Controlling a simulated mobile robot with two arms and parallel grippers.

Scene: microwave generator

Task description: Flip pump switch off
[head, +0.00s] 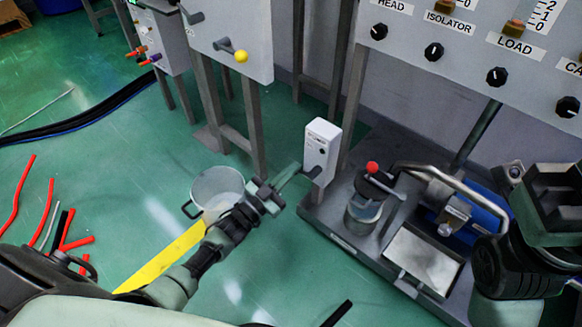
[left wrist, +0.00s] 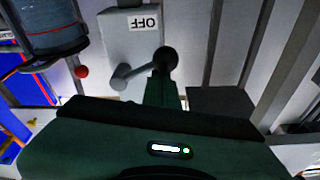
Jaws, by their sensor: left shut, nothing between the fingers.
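The pump switch is a small white box (head: 321,150) on a post by the pump bench in the head view. Its grey lever has a dark knob (head: 313,172) on the near side. In the left wrist view the box (left wrist: 130,40) bears an OFF label (left wrist: 144,22), and the black knob (left wrist: 165,60) stands at the lever's end. My left gripper (head: 290,175) is shut and empty, its tips at the knob; touching or just apart, I cannot tell. It also shows in the left wrist view (left wrist: 163,88). My right arm's dark end (head: 545,205) is at the right; its fingers are unclear.
A pump bench (head: 350,240) with a glass vessel (head: 366,205) and red-knobbed valve (head: 372,168) stands right of the switch. A metal pot (head: 217,187) sits on the green floor behind my left forearm. Control panels (head: 480,45) are behind. Red tubes (head: 47,212) lie at left.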

